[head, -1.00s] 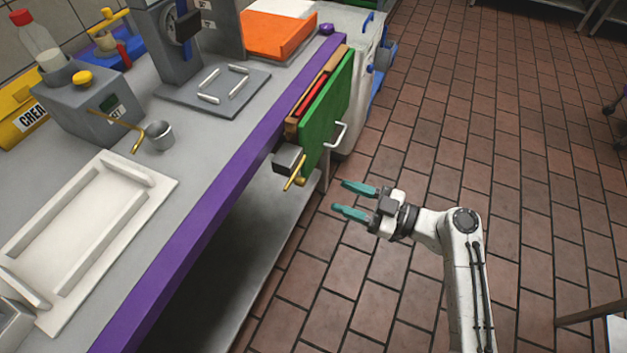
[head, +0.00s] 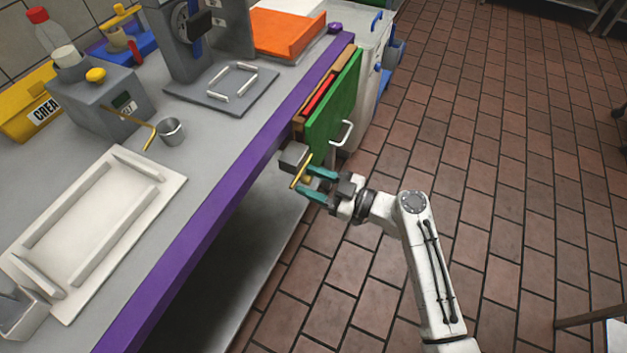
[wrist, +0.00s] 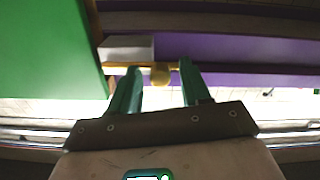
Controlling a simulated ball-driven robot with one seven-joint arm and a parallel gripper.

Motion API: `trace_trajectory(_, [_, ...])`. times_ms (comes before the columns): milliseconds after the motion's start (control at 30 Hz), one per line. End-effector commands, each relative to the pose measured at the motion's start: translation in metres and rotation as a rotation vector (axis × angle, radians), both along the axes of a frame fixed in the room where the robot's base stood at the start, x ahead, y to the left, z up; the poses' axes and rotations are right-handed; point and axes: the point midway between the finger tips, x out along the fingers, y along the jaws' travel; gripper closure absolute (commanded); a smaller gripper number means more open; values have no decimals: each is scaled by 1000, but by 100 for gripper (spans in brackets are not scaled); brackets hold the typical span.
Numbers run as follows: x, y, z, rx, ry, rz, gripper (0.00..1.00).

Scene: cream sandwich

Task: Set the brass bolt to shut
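My gripper (head: 310,180) has teal fingers spread apart around the knob. The fingers also show in the wrist view (wrist: 158,78), with gaps on both sides of the knob. Whether a fingertip touches the bar is hard to tell.
The purple counter edge (head: 215,205) runs along the left of my arm. A white tray (head: 150,178) and a metal cup (head: 171,132) stand on the counter.

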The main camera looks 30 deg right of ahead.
Motion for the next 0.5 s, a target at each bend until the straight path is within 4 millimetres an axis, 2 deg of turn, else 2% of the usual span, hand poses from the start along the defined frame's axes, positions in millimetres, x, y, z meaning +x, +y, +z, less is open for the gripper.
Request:
trace_trajectory(33, [0, 0, 0, 0, 0, 0, 58])
trace_trajectory(400, [0, 0, 0, 0, 0, 0, 94])
trace_trajectory(500, [0, 0, 0, 0, 0, 0, 100])
